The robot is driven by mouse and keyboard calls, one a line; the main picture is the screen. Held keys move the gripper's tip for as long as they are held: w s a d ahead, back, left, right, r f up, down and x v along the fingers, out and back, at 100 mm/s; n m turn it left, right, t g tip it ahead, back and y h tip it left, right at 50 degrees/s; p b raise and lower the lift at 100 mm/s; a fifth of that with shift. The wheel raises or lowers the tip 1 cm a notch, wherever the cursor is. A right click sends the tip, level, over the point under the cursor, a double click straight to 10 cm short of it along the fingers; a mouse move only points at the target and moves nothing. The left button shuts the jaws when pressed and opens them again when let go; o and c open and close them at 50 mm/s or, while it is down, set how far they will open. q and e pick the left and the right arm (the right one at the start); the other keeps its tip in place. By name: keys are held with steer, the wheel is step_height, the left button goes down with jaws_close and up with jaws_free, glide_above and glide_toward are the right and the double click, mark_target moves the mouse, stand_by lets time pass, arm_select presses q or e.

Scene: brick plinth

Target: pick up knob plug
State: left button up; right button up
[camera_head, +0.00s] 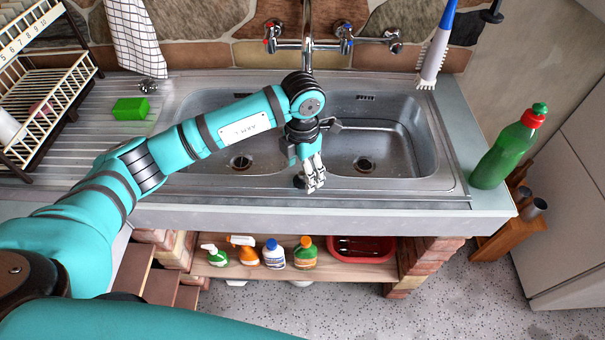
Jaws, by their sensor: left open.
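A small dark rounded object, apparently the knob plug (298,182), sits on the front rim of the sink, near the divider between the two bowls. It is partly hidden by my gripper, so its shape is hard to tell. My left gripper (313,186) points down right beside it, with its fingers just to the right of the object. The gripper is open, and I cannot tell whether a finger touches the object. My right gripper is not in view.
The steel sink (400,184) has two empty bowls, with a tap (307,40) behind. A green sponge (131,108) and a dish rack (60,95) are at left. A green bottle (497,160) stands at right. Several bottles stand on the shelf (345,268) below.

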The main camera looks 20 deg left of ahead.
arm_select(q)
steer(key=shift+f, duration=0.85)
steer(key=c, duration=1.2)
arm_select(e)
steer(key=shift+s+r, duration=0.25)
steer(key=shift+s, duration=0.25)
arm_select(q)
steer(key=shift+r, duration=0.15)
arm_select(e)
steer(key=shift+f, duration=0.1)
